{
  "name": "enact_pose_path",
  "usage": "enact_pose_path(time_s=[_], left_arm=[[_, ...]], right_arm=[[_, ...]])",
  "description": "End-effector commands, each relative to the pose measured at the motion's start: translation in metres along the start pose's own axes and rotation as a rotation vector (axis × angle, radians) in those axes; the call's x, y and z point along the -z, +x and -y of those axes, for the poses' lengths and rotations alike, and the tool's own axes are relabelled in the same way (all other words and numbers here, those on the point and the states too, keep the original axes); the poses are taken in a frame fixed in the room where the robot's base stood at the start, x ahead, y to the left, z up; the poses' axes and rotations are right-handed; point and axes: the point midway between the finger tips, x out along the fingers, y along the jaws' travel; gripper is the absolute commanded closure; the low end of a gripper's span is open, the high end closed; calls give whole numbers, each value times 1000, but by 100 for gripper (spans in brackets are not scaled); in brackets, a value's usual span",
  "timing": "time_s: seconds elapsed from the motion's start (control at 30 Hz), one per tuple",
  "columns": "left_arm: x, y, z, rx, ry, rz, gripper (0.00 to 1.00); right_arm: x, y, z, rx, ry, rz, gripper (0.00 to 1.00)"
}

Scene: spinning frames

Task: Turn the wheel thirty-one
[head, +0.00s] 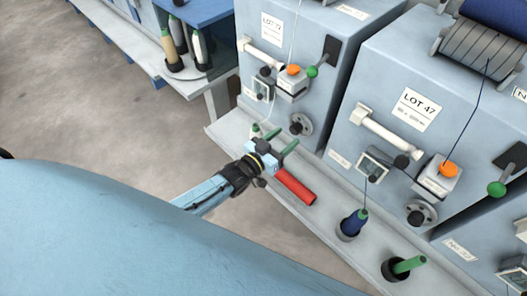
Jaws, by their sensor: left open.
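Two pale blue spinning machines stand at the right, labelled LOT 72 (271,27) and LOT 47 (419,103). Each has a small dark round wheel low on its front: one on the LOT 72 machine (301,124), one on the LOT 47 machine (421,213). I cannot read a thirty-one on any plate. My left gripper (281,140) is open, with green-tipped fingers and nothing seen between them. It is over the shelf, in front of and a little below the LOT 72 wheel, apparently apart from it. My right gripper is out of view.
The grey shelf (328,222) holds a red cylinder (295,187) beside my gripper, a blue bobbin (352,223) and a green bobbin (408,265). Levers with green knobs (312,71) and orange buttons (293,69) stick out above the wheels. The floor at left is clear.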

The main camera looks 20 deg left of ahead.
Motion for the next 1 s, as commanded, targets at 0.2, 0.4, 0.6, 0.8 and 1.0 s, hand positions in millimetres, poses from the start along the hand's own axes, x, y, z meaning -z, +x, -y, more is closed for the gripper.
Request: enact_pose_path(time_s=[0.2,0.4,0.6,0.8,1.0], left_arm=[[1,-47,0,1,-1,4,46],[1,-80,0,1,-2,3,46],[0,-93,0,1,-1,0,46],[0,-94,0,1,-1,0,46],[0,-94,0,1,-1,0,46]], right_arm=[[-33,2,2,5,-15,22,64],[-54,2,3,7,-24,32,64],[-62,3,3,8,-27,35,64],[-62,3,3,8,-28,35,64],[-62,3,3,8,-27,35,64]])
